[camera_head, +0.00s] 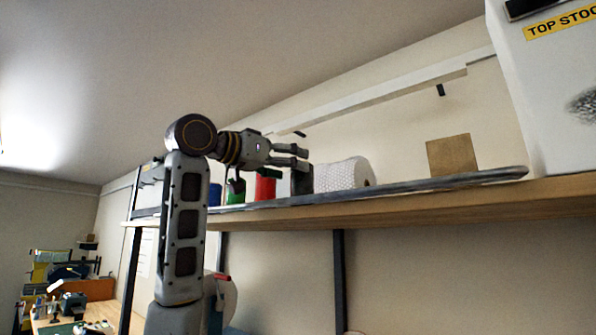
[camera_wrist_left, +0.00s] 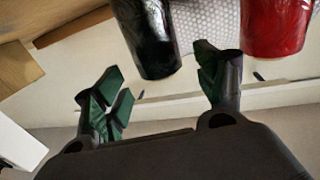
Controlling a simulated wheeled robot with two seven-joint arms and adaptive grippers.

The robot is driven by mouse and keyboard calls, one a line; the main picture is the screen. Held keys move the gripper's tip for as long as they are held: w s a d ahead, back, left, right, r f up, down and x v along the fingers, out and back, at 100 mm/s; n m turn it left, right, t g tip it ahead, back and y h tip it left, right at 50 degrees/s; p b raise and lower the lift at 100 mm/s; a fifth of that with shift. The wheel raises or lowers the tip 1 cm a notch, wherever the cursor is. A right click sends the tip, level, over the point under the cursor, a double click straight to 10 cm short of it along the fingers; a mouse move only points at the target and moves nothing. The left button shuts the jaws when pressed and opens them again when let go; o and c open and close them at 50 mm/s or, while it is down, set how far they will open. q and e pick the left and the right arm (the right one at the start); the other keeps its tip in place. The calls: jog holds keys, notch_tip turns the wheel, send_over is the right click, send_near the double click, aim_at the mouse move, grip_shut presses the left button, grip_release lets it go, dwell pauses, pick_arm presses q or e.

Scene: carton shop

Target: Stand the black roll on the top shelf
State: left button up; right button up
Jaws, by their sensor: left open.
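The black roll (camera_head: 302,182) stands on the top shelf (camera_head: 430,200), between the red roll (camera_head: 265,188) and the bubble-wrap roll (camera_head: 345,174). My left gripper (camera_head: 298,157) is open and empty, with its fingers near the top of the black roll. The black roll (camera_wrist_left: 152,45) also shows in the left wrist view, beyond the spread fingers (camera_wrist_left: 165,92) and not gripped. In the head view its base is hidden behind the shelf's front rail. My right gripper is not in view.
A green roll (camera_head: 236,192) and a blue roll (camera_head: 215,194) stand left of the red one, partly behind my arm. A brown carton (camera_head: 452,156) stands to the right on the shelf. A large white box (camera_head: 545,95) is at the far right. A rail runs along the shelf front.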

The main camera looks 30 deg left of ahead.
pick_arm(q)
jog(key=b+v, duration=0.1)
jog(key=v, duration=0.6)
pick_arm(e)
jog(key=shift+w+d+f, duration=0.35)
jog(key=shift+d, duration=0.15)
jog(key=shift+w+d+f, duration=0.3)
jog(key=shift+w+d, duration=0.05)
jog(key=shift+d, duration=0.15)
pick_arm(q)
jog(key=shift+s, duration=0.1)
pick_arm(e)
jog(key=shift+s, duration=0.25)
